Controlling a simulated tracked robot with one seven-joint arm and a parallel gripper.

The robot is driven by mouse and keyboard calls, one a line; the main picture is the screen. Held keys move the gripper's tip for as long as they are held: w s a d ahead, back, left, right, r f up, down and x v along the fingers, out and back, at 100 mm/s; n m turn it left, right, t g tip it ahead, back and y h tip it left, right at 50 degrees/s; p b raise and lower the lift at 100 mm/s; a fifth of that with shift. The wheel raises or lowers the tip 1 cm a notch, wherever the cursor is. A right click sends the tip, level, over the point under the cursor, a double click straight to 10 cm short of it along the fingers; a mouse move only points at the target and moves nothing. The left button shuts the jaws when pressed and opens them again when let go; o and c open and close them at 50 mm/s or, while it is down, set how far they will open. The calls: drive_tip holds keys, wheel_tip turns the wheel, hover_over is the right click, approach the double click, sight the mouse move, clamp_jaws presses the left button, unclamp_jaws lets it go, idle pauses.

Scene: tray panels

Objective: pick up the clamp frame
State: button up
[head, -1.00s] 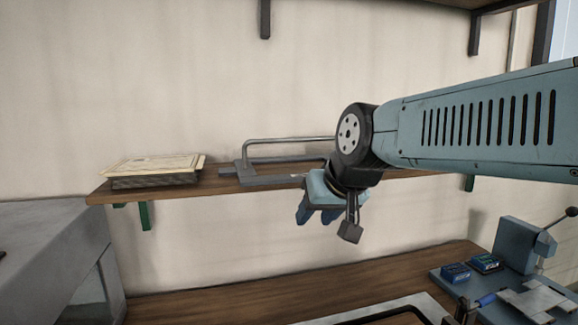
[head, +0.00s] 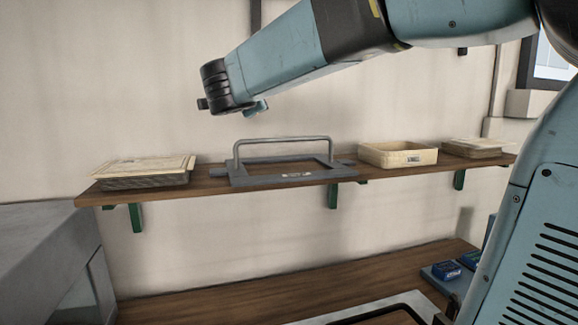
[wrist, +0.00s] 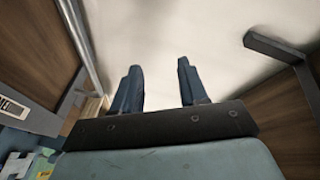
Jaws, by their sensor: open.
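The clamp frame (head: 238,180) is a flat grey rectangular frame with a raised bar handle and a small pale label. It lies on the wooden wall shelf in the head view. In the wrist view, a grey bar and a labelled grey part at the left edge look like the clamp frame (wrist: 80,35). My gripper (wrist: 157,66) is open, with two dark blue fingers spread and nothing between them. In the head view my gripper (head: 257,107) is above the clamp frame, apart from it, and mostly hidden behind my wrist.
The shelf (head: 215,190) also holds a flat lidded tray (head: 145,172) at left, an open cream tray (head: 398,154) and another flat tray (head: 474,147) at right. A lower wooden bench (head: 250,297) runs below. A dark bracket (wrist: 272,46) shows at right in the wrist view.

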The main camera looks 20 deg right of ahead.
sight(283, 139)
wheel_tip(283, 139, down, 7)
drive_tip(key=s+a+m+g+h, duration=0.1)
drive_tip(key=s+m+g+h, duration=0.1)
drive_tip(key=m+g+h, duration=0.35)
drive_tip(key=shift+g+y, duration=0.85)
drive_tip(key=shift+g, duration=0.1)
drive_tip(key=x, duration=1.3)
drive_tip(key=shift+d, duration=0.3)
clamp_jaws()
drive_tip(key=shift+s, duration=0.1)
